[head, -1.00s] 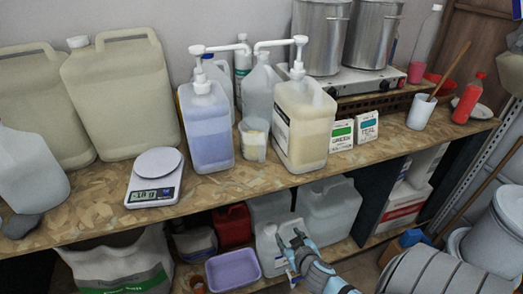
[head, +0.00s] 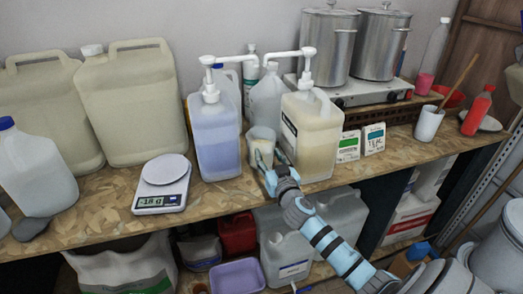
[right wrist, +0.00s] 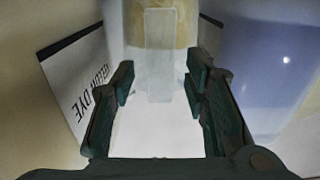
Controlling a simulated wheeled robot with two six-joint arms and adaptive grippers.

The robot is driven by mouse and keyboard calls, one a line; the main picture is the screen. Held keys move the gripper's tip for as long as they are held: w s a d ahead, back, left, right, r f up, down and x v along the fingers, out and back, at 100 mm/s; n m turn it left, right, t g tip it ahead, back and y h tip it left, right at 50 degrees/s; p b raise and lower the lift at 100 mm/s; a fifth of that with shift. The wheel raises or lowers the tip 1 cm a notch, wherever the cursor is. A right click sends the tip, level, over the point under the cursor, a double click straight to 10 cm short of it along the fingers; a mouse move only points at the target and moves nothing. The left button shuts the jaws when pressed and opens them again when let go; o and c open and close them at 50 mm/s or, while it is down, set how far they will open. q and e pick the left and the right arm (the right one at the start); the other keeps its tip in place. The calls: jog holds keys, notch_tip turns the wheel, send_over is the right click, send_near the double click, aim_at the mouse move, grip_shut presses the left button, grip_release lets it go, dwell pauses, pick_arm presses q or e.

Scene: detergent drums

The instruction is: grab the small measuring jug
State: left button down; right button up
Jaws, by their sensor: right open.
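The small measuring jug (head: 261,138) is a translucent cup on the wooden bench, between the blue pump jug (head: 216,140) and the yellow pump jug (head: 311,135). My right gripper (head: 268,163) is at its near side and hides its lower part in the head view. In the right wrist view the fingers of the right gripper (right wrist: 160,88) are apart, with the measuring jug's pale upright handle (right wrist: 160,55) between their tips. I cannot tell whether they touch it. My left gripper is in neither view.
The pump jugs stand close on both sides, leaving little side room. A scale (head: 162,185) is to the left; two small boxes (head: 361,143) are to the right. White pump spouts (head: 282,53) reach over from above. The shelf below holds a purple tray (head: 237,275).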

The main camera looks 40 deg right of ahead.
jog(key=shift+w+d+f, duration=0.1)
jog(key=shift+w+f, duration=0.05)
jog(key=shift+w, duration=0.1)
grip_shut()
dwell(0.3)
